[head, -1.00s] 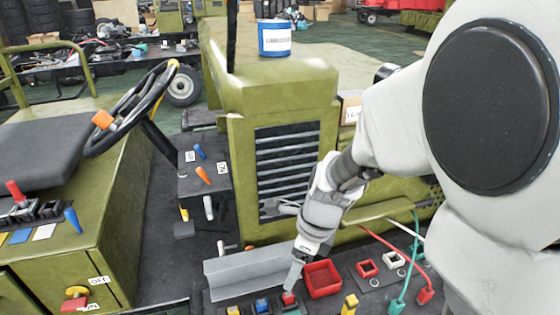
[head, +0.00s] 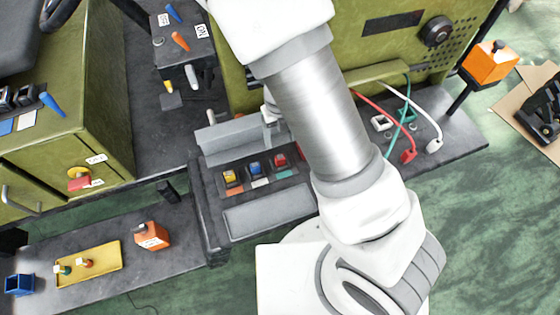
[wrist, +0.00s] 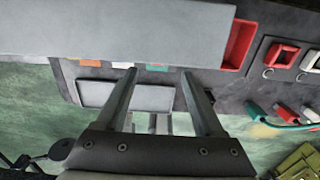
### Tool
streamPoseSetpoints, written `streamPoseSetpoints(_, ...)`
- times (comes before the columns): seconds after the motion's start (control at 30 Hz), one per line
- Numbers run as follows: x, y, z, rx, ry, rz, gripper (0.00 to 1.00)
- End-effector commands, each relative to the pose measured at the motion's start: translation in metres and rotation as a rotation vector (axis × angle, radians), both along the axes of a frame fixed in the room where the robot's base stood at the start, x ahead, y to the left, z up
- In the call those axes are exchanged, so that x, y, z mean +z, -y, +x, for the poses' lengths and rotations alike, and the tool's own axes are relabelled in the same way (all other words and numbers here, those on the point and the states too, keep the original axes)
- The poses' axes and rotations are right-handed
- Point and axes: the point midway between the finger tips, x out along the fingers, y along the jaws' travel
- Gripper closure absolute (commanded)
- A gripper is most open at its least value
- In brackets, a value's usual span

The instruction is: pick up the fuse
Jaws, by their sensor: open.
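Yellow (head: 230,176), blue (head: 254,167) and red (head: 280,160) blocks, which may be fuses, sit in a row of slots on the dark panel in the head view. I cannot tell which is the task's fuse. A grey hinged-looking cover (head: 222,142) stands behind the row. In the wrist view this cover (wrist: 110,28) hides the blocks; only orange, white and teal labels (wrist: 157,68) show below its edge. My gripper (wrist: 158,73) is open, with nothing between its fingers, close to the labels.
A red bin (wrist: 239,42) lies right of the cover. Red, teal and white cables (head: 404,130) run right of my arm. A low shelf holds a yellow tray (head: 105,264) with small parts, an orange box (head: 152,236) and a blue bin (head: 19,285).

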Motion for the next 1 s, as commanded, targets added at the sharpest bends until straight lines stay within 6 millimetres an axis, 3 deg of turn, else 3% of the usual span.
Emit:
streamPoseSetpoints(0.1, -0.024, 0.001, 0.0, -0.002, -0.002, -0.001, 0.3)
streamPoseSetpoints(0.37, -0.042, 0.0, -0.001, 0.001, 0.0, 0.0, 0.3)
streamPoseSetpoints(0.63, -0.082, -0.001, -0.006, 0.001, -0.001, 0.001, 0.3)
streamPoseSetpoints(1.0, -0.089, -0.002, -0.005, 0.002, 0.001, 0.0, 0.32)
